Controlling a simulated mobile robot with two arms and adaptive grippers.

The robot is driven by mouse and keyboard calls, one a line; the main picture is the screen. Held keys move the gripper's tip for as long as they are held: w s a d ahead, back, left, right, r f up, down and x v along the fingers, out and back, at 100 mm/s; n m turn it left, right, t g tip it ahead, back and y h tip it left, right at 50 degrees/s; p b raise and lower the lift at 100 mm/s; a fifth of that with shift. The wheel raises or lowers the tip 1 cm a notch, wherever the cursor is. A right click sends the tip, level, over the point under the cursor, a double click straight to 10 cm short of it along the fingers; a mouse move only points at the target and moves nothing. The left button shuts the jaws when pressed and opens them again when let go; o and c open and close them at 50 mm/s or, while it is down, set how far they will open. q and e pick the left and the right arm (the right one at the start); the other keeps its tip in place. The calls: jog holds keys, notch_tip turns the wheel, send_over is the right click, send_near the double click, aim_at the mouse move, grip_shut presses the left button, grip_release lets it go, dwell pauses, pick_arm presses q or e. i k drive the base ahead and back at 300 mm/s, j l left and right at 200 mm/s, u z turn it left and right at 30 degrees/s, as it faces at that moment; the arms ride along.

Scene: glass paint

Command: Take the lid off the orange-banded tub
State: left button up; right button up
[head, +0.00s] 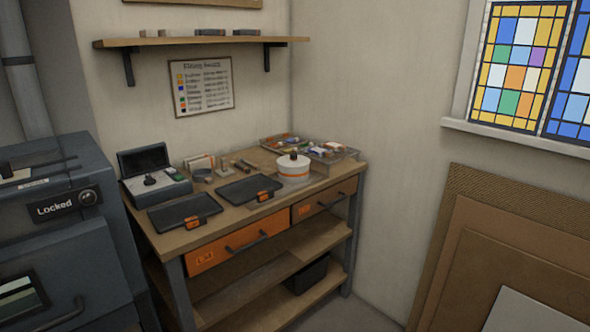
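The orange-banded tub (293,174) stands on the right part of the wooden workbench. It is white and round with an orange band. Its white lid (293,162) with a dark knob is on top. Neither of my grippers shows in the head view.
The workbench (225,212) holds two dark trays with orange tags (185,211) and (249,188), a dark open-lidded device (155,186), and a clear tray of colored pieces (328,151). A grey locked cabinet (60,235) stands left. Boards (500,245) lean right. A shelf (200,41) hangs above.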

aim_at(293, 160)
jog(key=i+l, duration=0.2)
jog(key=i, duration=0.25)
jog(key=i+l+u, duration=0.1)
jog(key=i, duration=0.3)
jog(key=i+l, duration=0.3)
jog(key=i, duration=0.15)
jog(key=i+l+u, duration=0.1)
jog(key=i, duration=0.3)
jog(key=l, duration=0.15)
